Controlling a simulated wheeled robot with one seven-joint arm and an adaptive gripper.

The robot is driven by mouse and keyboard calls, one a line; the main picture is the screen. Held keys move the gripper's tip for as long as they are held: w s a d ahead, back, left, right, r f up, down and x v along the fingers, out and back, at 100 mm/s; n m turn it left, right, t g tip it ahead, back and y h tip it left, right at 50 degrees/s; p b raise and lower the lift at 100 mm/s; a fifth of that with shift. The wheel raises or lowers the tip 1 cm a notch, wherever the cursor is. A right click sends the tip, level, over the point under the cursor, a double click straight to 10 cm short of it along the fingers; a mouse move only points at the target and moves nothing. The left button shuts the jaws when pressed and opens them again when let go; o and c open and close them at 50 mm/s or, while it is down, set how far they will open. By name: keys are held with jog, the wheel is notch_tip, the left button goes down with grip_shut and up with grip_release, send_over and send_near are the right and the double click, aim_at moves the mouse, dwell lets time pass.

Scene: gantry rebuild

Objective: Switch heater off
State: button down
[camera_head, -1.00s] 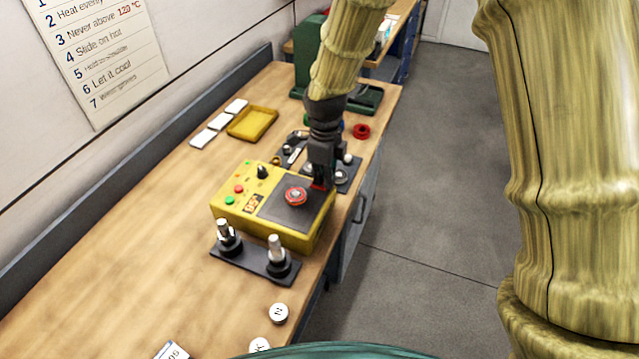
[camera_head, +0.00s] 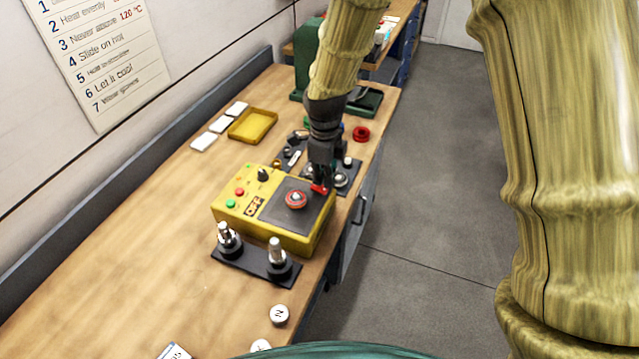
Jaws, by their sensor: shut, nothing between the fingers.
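The yellow heater (camera_head: 285,234) stands on the wooden bench. Its display (camera_head: 254,207) reads OFF. On its panel are a green button (camera_head: 231,203), a red button (camera_head: 239,191) and a black knob (camera_head: 262,174). A red-and-metal ring-shaped part (camera_head: 296,199) sits on the dark hot plate (camera_head: 275,211). My gripper (camera_head: 319,187) is shut, with red at its fingertips, above the far right corner of the heater and apart from the buttons. Whether it touches the heater's edge I cannot tell.
A black stand with two metal posts (camera_head: 256,264) is in front of the heater. A yellow tray (camera_head: 253,125), white tiles (camera_head: 220,124) and a red ring (camera_head: 361,133) lie farther back. Small parts (camera_head: 292,152) lie behind the heater. The bench's left side is clear.

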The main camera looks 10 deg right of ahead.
aim_at(324, 189)
jog(key=shift+r+p, duration=1.85)
jog(key=shift+r, duration=0.75)
